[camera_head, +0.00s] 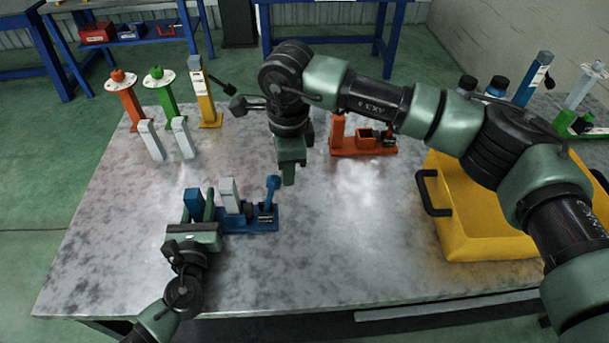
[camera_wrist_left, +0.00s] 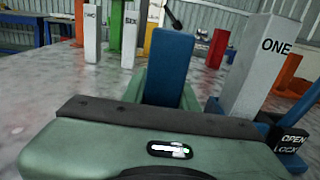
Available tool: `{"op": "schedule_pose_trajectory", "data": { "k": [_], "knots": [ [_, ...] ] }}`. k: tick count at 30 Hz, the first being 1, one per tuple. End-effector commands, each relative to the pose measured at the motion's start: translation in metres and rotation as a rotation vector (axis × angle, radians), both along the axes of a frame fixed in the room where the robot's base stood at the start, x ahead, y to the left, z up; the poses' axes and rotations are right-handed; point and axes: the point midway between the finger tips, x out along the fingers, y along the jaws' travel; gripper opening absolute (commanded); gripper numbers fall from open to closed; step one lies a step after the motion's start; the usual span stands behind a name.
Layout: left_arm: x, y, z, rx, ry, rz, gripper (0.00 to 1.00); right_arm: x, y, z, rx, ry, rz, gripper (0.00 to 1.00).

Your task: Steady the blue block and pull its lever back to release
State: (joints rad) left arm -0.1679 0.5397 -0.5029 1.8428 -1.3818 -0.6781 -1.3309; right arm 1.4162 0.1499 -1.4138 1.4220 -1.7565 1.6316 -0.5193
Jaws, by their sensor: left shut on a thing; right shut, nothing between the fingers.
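The blue block (camera_head: 262,224) sits near the table's front left, with an upright blue post at its left end, a white piece marked ONE (camera_head: 229,192) in it, and a blue lever (camera_head: 271,192) standing upright at its right end. My left gripper (camera_head: 199,208) is shut on the blue post, which shows between the fingers in the left wrist view (camera_wrist_left: 170,65). The white piece (camera_wrist_left: 262,62) stands to its right there, near an OPEN/LOCK label. My right gripper (camera_head: 289,178) is shut and empty, pointing down just right of the lever's top; I cannot tell if they touch.
A red block (camera_head: 365,148) lies behind my right gripper. Orange, green and yellow posts (camera_head: 208,95) and two white pieces (camera_head: 183,138) stand at the back left. A yellow bin (camera_head: 485,235) with black handles is at right. The front middle table is clear.

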Motion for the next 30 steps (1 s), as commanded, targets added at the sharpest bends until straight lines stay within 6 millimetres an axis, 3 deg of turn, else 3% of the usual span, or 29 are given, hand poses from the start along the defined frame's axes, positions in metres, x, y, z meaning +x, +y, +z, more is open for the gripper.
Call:
{"op": "schedule_pose_trajectory", "data": {
  "k": [1, 30],
  "knots": [
    [0.0, -0.001, 0.001, -0.002, -0.002, -0.001, 0.0, -0.001, 0.008, 0.004, 0.002, -0.002, 0.003, 0.0],
    [0.001, 0.003, 0.001, -0.001, -0.002, 0.007, 0.0, 0.001, 0.001, 0.019, -0.003, -0.004, -0.004, 0.0]
  ]
}}
